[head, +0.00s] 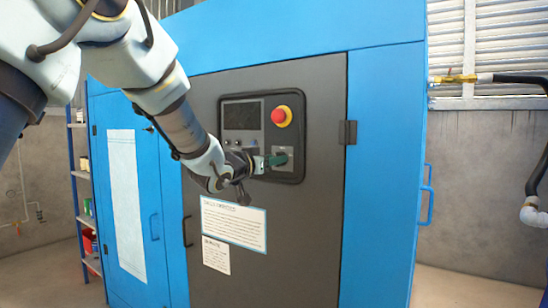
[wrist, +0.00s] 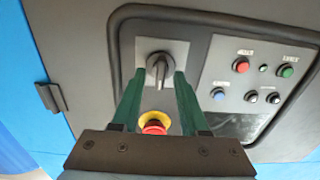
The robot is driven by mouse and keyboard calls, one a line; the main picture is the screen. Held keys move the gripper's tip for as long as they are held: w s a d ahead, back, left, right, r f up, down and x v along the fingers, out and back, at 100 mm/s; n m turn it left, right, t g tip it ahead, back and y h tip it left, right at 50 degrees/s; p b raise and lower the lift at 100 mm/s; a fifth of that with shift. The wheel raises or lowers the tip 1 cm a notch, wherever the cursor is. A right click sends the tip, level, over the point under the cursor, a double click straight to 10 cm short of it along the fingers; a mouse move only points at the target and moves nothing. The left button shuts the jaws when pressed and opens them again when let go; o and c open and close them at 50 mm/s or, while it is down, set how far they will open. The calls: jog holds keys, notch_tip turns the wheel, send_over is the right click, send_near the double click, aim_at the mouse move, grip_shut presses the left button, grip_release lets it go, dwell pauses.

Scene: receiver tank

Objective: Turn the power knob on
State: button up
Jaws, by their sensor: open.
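The power knob (wrist: 159,68) is a dark rotary handle on a light square plate (wrist: 143,45) in the panel. In the wrist view it lies between the two green fingers of my gripper (wrist: 158,82). The fingers are apart, one on each side of the knob, with a gap showing on both sides. In the head view my gripper (head: 276,160) is at the lower right of the panel, in front of the knob's plate (head: 284,153), and its fingers mostly cover the knob there. Whether the fingertips touch the plate cannot be told.
A red emergency stop button (head: 281,116) on a yellow ring sits just above the knob. Several small coloured buttons (wrist: 242,64) and a dark screen (head: 242,116) are beside it. The blue cabinet (head: 385,150) has a door handle (head: 187,231) and paper notices (head: 233,222) below the panel.

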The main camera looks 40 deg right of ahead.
jog(key=shift+w+d, duration=0.1)
jog(key=shift+d, duration=0.15)
grip_shut()
dwell(0.4)
